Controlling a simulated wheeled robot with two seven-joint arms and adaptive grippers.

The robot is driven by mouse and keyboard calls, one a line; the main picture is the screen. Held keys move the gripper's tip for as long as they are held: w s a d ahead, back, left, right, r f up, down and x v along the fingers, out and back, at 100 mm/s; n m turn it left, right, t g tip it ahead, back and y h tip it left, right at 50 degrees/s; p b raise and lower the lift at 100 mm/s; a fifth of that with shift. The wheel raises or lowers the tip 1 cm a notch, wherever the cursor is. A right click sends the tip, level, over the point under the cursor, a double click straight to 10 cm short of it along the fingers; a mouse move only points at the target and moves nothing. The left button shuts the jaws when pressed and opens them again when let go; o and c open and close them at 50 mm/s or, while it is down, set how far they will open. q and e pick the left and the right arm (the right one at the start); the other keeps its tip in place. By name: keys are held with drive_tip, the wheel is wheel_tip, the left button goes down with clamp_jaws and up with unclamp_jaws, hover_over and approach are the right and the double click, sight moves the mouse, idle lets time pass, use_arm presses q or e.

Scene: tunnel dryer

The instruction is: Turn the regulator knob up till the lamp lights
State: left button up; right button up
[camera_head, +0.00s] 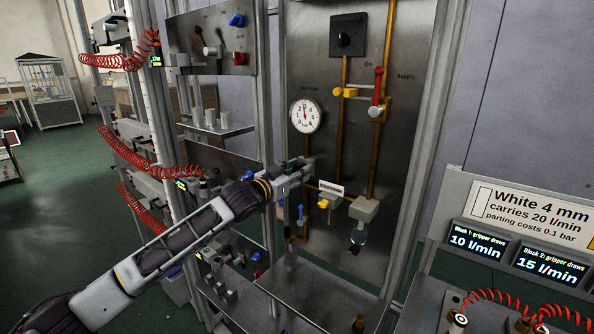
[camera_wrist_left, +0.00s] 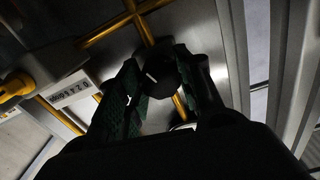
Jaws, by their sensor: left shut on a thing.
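My left gripper (camera_head: 292,174) reaches in from the left to the steel panel (camera_head: 330,150), below the round pressure gauge (camera_head: 305,116). In the left wrist view the gripper (camera_wrist_left: 153,88) has its green-padded fingers on either side of a dark round knob with a white mark (camera_wrist_left: 158,74), and is shut on it. In the head view the gripper hides this knob. I cannot make out a lit lamp in either view. My right gripper is not in view.
A red-handled valve (camera_head: 377,88) stands upright on the upper right pipe, near a yellow fitting (camera_head: 346,92). A black rotary switch (camera_head: 348,36) is at the panel's top. A yellow-handled valve (camera_head: 324,203) and a small blue handle (camera_head: 300,213) are close to the gripper.

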use_arm(q)
drive_tip(key=shift+m+p, duration=0.7)
drive_tip(key=shift+m, duration=0.2)
drive_tip(key=o, duration=1)
drive_tip(key=shift+o, duration=0.2)
drive_tip(key=shift+s, duration=0.1)
drive_tip(key=v, duration=1.2)
